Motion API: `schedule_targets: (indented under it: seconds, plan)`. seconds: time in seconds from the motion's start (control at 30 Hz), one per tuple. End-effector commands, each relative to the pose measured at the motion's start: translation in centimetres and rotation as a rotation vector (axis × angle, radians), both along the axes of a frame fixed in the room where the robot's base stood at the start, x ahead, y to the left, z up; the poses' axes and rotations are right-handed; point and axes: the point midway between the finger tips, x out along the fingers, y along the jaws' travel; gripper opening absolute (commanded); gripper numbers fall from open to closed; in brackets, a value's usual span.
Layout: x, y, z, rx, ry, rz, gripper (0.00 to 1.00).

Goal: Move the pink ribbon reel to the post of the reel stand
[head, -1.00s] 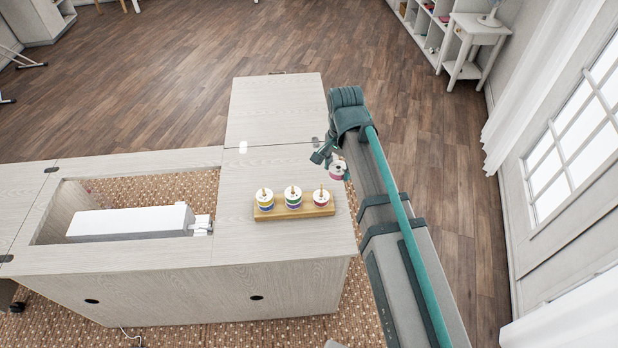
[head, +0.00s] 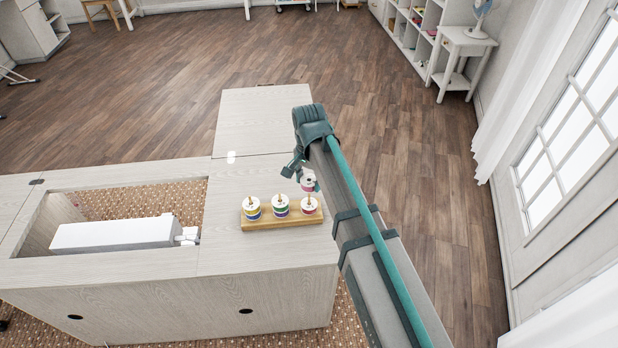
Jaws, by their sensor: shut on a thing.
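The pink ribbon reel (head: 308,184) is white with a pink band and hangs in my gripper (head: 303,175). My gripper is shut on it and holds it close above the right end of the reel stand (head: 285,222). The stand is a wooden bar on the cabinet top. Its right post (head: 309,199) rises from a reel with a reddish band (head: 313,209), just below the held reel. From this view I cannot tell whether the held reel touches the post or is apart from it. The fingertips are small and partly hidden by my arm.
Two more reels, one blue and yellow (head: 252,208) and one green and purple (head: 281,206), sit on the stand's other posts. A white sewing machine (head: 115,234) lies in the cabinet's opening at left. The cabinet top (head: 265,118) behind the stand is clear.

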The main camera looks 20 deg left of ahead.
Motion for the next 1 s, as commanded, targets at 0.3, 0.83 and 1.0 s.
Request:
schedule_targets:
  seconds: [0.3,0.83,1.0]
  plan:
    - [0.0,0.0,-0.3,0.000,0.000,0.000,0.28]
    - [0.0,0.0,-1.3,0.000,0.000,0.000,0.28]
    - [0.0,0.0,-1.3,0.000,0.000,0.000,0.28]
